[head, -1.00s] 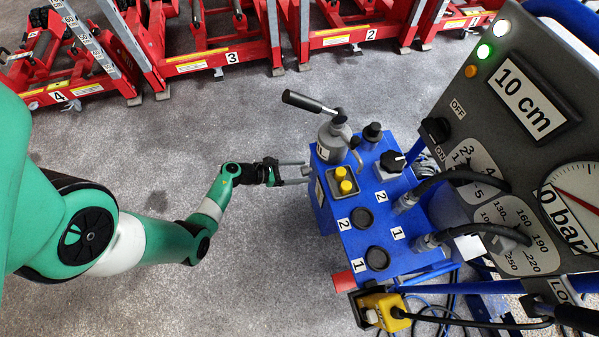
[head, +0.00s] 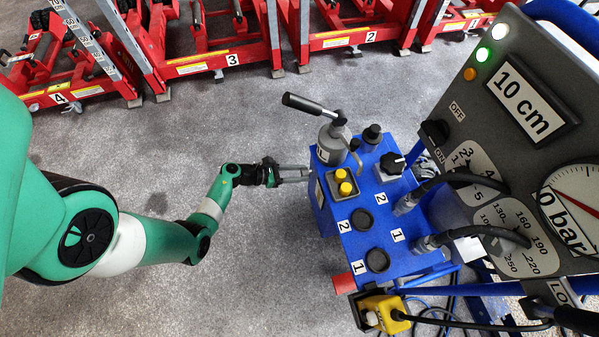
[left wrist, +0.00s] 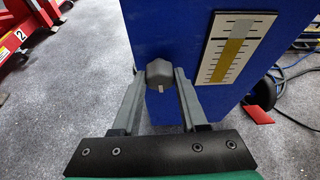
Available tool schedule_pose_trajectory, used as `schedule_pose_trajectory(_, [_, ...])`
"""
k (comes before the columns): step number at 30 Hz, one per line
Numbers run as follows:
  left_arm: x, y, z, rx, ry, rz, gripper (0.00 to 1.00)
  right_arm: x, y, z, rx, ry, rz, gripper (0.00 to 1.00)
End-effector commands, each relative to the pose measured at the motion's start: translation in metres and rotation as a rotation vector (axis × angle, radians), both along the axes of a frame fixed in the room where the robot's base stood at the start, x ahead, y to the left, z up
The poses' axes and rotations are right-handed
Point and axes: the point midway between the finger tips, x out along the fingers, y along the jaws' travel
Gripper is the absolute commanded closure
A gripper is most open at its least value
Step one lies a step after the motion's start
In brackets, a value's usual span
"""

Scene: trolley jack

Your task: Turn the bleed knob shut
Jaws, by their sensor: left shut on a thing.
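The bleed knob (left wrist: 160,73) is a small dark grey knob with a light mark on its lower side. It sticks out from the side face of the blue pump unit (left wrist: 175,35). My left gripper (left wrist: 161,82) has one finger on each side of the knob and is shut on it. In the head view my left gripper (head: 306,173) reaches the left side of the blue pump unit (head: 385,250); the knob itself is hard to make out there. My right gripper is not in view.
A level gauge (left wrist: 232,48) sits beside the knob. A lever (head: 312,104) and yellow buttons (head: 344,181) are on top of the unit. The panel display (head: 524,101) reads 10 cm. Red jacks (head: 210,65) stand behind; the floor left of the unit is clear.

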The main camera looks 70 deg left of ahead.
Motion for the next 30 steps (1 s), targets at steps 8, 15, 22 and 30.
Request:
schedule_pose_trajectory(8, [-0.0001, 0.0018, -0.0004, -0.167, 0.016, 0.000, 1.00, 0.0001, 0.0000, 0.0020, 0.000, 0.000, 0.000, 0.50])
schedule_pose_trajectory(15, [0.0000, 0.0028, -0.0012, -0.349, 0.032, 0.001, 1.00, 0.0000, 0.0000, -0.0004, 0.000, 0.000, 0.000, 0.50])
schedule_pose_trajectory(22, [0.0002, 0.0034, -0.0013, -0.483, 0.045, 0.001, 1.00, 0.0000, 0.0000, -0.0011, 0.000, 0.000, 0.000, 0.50])
schedule_pose_trajectory(30, [0.0001, 0.0034, -0.0015, -0.559, 0.051, 0.001, 1.00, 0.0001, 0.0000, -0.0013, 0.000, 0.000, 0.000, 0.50])
